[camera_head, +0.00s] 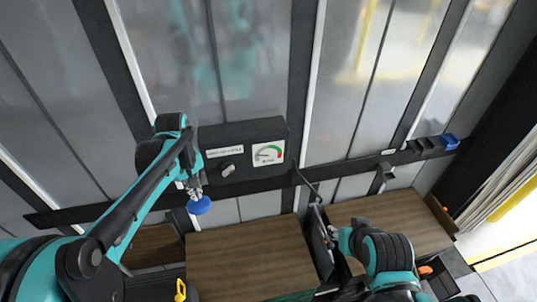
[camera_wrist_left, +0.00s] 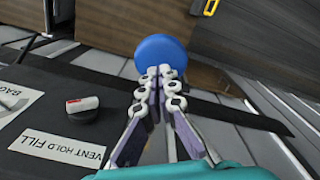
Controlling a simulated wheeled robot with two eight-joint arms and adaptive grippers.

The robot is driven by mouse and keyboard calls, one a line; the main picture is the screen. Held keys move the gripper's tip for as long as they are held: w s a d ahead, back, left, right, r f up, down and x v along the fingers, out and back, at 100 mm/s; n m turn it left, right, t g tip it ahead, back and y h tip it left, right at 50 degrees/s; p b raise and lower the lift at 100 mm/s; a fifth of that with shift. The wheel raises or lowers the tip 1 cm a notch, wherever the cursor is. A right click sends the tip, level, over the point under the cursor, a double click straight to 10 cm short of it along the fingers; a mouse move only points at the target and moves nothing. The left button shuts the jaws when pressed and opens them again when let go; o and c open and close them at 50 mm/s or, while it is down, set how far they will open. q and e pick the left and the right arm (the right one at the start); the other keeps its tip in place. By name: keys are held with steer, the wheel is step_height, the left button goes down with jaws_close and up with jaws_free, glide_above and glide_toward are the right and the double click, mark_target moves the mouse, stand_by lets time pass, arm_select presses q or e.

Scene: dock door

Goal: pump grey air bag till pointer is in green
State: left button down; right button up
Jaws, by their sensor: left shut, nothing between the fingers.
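The pressure gauge (camera_head: 268,154) is on a dark panel against the door; its dial has red and green zones, and its pointer is too small to read surely. A selector knob (camera_head: 228,170) sits beside it; the left wrist view shows this knob (camera_wrist_left: 83,105) above a VENT HOLD FILL label (camera_wrist_left: 57,148). A blue round knob (camera_head: 198,206) is at the tips of my left gripper (camera_head: 195,188). In the left wrist view the closed fingertips (camera_wrist_left: 160,75) overlap the blue disc (camera_wrist_left: 160,52); contact is unclear. A dark, flat upright shape (camera_head: 320,245), possibly the air bag, stands between two wooden boxes. My right gripper (camera_head: 332,236) is beside it, fingers unclear.
A large wooden box (camera_head: 250,258) stands at front centre and another (camera_head: 390,222) to its right. A dark rail (camera_head: 350,168) crosses the door, with a blue holder (camera_head: 449,141) at its right end. A yellow item (camera_head: 180,290) is at the bottom left.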

mark_target(200, 207)
arm_select(q)
steer(key=shift+f, duration=0.15)
steer(key=shift+f+b, duration=3.15)
steer(key=shift+f, duration=0.55)
steer(key=shift+r+p, duration=2.8)
steer(key=shift+r, duration=1.1)
steer(key=shift+f+b, duration=3.05)
steer(key=shift+f, duration=0.8)
steer(key=shift+r+p, duration=2.75)
steer(key=shift+r, duration=1.15)
step_height(200, 207, up, 5)
steer(key=p, duration=0.3)
steer(key=shift+p, duration=0.35)
